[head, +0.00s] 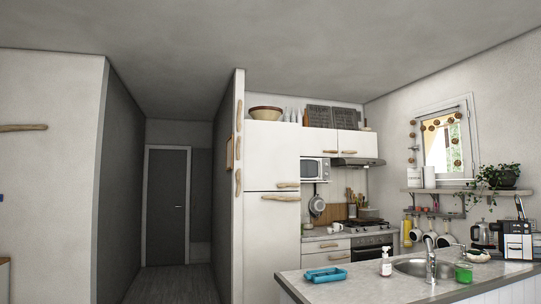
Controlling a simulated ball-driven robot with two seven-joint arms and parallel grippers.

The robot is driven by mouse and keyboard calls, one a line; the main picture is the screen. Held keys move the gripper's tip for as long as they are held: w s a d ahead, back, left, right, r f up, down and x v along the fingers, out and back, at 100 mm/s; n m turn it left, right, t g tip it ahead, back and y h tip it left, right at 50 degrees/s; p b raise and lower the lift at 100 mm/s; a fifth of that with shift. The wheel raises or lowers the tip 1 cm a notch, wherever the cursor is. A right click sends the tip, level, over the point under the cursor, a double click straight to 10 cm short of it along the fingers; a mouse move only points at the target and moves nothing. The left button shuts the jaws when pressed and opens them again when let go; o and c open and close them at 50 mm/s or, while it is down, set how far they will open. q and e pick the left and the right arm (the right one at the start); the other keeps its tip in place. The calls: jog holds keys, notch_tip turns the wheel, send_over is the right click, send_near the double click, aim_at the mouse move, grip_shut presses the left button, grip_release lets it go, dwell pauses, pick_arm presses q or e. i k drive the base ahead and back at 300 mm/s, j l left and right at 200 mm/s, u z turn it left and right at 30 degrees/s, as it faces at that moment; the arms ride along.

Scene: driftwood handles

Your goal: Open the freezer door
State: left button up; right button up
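A tall white fridge-freezer stands left of the kitchen counter in the head view. Its upper door (271,152) and its larger lower door (265,245) both look shut, with a thin seam between them. A short driftwood handle (287,185) lies level near the bottom right of the upper door. A longer driftwood handle (280,197) lies level near the top of the lower door. No label shows which door is the freezer's. The unit's lowest part is cut off by the frame. Neither of my grippers is in view.
A microwave (314,168) is right of the unit. A dark corridor with a grey door (167,205) opens to the left.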

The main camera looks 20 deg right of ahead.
aim_at(272, 150)
jog(key=i+z, duration=0.1)
jog(key=z, duration=0.2)
jog(key=i+j, duration=0.1)
jog(key=i, duration=2.2)
jog(key=i+j, duration=0.1)
jog(key=i, duration=2.25)
jog(key=i+z, duration=0.8)
jog(key=i, duration=0.2)
jog(key=i+j+z, duration=0.4)
jog(key=i+l+z, duration=0.2)
jog(key=i+z, duration=0.2)
jog(key=i+l+z, duration=0.15)
jog(key=i+z, duration=0.85)
jog(key=z, duration=0.15)
jog(key=i+z, duration=0.1)
jog(key=i, duration=2.1)
jog(key=i+u, duration=0.25)
jog(key=u, duration=0.15)
jog(key=i+l+u, duration=0.1)
jog(key=i+u, duration=0.15)
jog(key=u, duration=0.15)
jog(key=i+l+u, duration=0.15)
jog(key=u, duration=0.25)
jog(key=i+l+u, duration=0.35)
jog(key=j+u, duration=0.1)
jog(key=u, duration=2.8)
jog(key=j, duration=0.1)
